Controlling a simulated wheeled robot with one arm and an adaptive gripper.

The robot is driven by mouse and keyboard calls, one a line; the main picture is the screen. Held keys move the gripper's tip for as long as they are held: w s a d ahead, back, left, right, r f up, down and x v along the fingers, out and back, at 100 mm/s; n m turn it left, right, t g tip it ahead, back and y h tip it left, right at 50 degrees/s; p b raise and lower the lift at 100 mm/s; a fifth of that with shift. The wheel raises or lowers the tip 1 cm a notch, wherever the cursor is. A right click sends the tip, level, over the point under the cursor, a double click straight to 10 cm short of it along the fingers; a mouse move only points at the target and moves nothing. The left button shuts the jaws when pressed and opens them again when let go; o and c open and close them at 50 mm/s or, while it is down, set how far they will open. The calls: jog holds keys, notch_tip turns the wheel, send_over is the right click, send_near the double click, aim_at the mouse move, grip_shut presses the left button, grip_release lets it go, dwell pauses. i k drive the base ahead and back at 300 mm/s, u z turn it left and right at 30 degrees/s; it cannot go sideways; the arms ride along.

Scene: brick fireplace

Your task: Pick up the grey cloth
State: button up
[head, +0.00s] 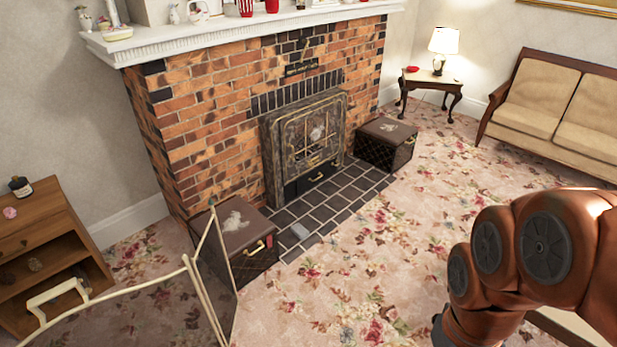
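A crumpled whitish-grey thing (235,223), which looks like a cloth, lies on the lid of the dark brown box left of the hearth. A small flat grey thing (299,231) lies on the dark hearth tiles just right of that box. A small pale thing (389,127) lies on the lid of the right-hand box. I cannot tell for sure which of these is the grey cloth. My orange-brown arm is at the lower right, well apart from all of them. The fingers of my gripper are not visible.
The left box (259,262) and right box (384,152) flank the fireplace grate (306,143). A cream-framed folding screen (188,262) stands in front of the left box. A wooden shelf unit (38,222) is at the left. Flowered carpet (345,265) lies clear in the middle.

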aim_at(300, 231)
jog(key=i, duration=1.3)
jog(key=u, duration=0.85)
jog(key=i, duration=1.4)
jog(key=u, duration=0.8)
